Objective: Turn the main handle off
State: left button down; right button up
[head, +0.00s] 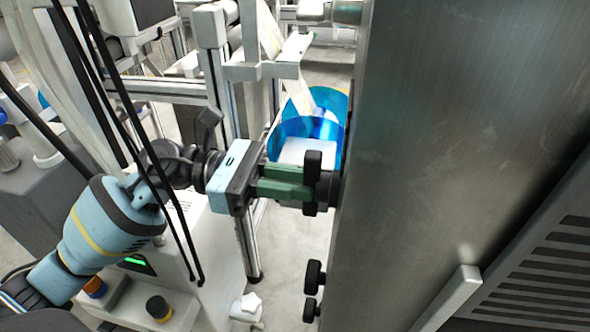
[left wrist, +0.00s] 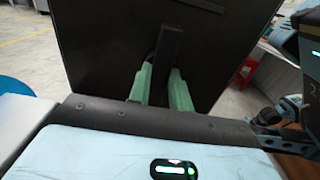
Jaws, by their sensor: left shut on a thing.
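The main handle (head: 312,160) is a black knob-like bar on the left side face of a tall brushed-metal cabinet (head: 440,130). The bar stands roughly upright. My left gripper (head: 300,185) reaches it from the left, with green fingers shut on it. In the left wrist view the handle (left wrist: 168,55) is a dark bar in front of a black panel (left wrist: 100,40), between the two green fingertips of the left gripper (left wrist: 163,90). The fingers hide part of the handle's middle and base. My right gripper is not in view.
Two smaller black knobs (head: 312,278) sit lower on the same cabinet face. Blue reels (head: 330,105) lie just behind my gripper. Metal frame posts (head: 220,80) and a white machine (head: 185,235) stand to the left. Pale floor shows between machine and cabinet.

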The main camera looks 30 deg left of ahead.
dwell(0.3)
pick_arm(q)
jog(key=c, duration=1.5)
grip_release()
jog(key=shift+o, duration=1.1)
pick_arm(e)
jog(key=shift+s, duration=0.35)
pick_arm(q)
jog(key=v, duration=0.7)
jog(key=shift+s+a+p, duration=0.2)
jog(key=shift+a+p, duration=0.2)
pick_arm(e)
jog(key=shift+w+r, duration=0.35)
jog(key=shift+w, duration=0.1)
pick_arm(q)
jog(key=shift+r, duration=0.15)
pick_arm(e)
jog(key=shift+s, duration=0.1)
